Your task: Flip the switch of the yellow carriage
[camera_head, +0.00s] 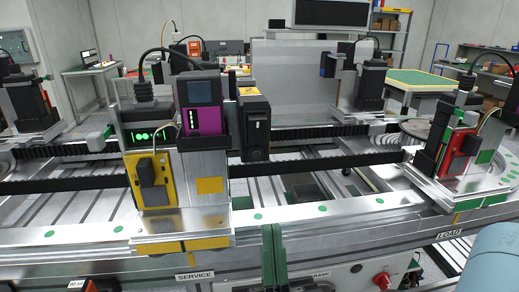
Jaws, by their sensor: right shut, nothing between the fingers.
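The yellow carriage (137,199) stands on the rail at the left front, above the SERVICE label. Its yellow plate carries a dark grey block (151,173) with a cable. Behind and right of it are a magenta-faced unit (203,122) and a black box (256,140) with a narrow upright light mark on its front. I cannot tell which part is the switch or its position. A pale blue rounded part of my right arm (495,262) shows at the lower right corner, well apart from the carriage. No fingers of either gripper show.
A red-panelled carriage (461,148) stands at the right near the LOAD label. Other carriages stand farther back on the rail loop. A red knob (382,280) is on the front below the rail. The rail's front edge (330,212) is clear between the two front carriages.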

